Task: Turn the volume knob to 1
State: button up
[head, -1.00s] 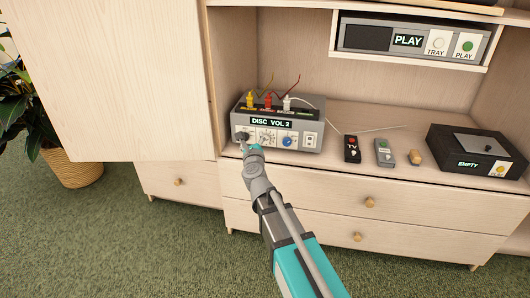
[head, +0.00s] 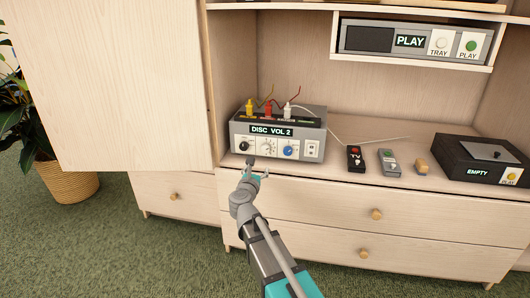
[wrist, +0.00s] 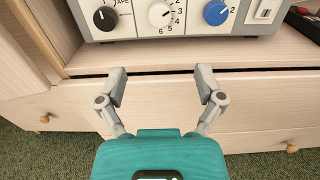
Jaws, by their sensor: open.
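The grey amplifier (head: 318,135) stands on the cabinet's shelf and its display (head: 271,130) reads "DISC VOL 2". Its front has a black knob (head: 244,146) at left, a white knob (head: 266,149) ringed by numbers in the middle, and a blue knob (head: 288,151) at right. The wrist view shows the black knob (wrist: 105,18), white knob (wrist: 159,14) and blue knob (wrist: 215,13), with a "2" beside the blue one. I cannot read which is labelled volume. My gripper (head: 259,170) is open and empty in front of the amplifier, below the knobs; its fingers (wrist: 161,75) touch none.
A switch (head: 312,149) sits right of the blue knob. Cables rise from the amplifier's top. A TV remote (head: 355,158), a grey remote (head: 389,162) and a black player (head: 486,155) lie to the right. A cabinet door (head: 120,90) stands at left. Drawers (head: 330,204) are below.

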aim_at(265, 150)
jog(key=shift+w, duration=0.1)
jog(key=shift+x, duration=6.8)
jog(key=c, duration=1.1)
jog(key=shift+n, duration=3)
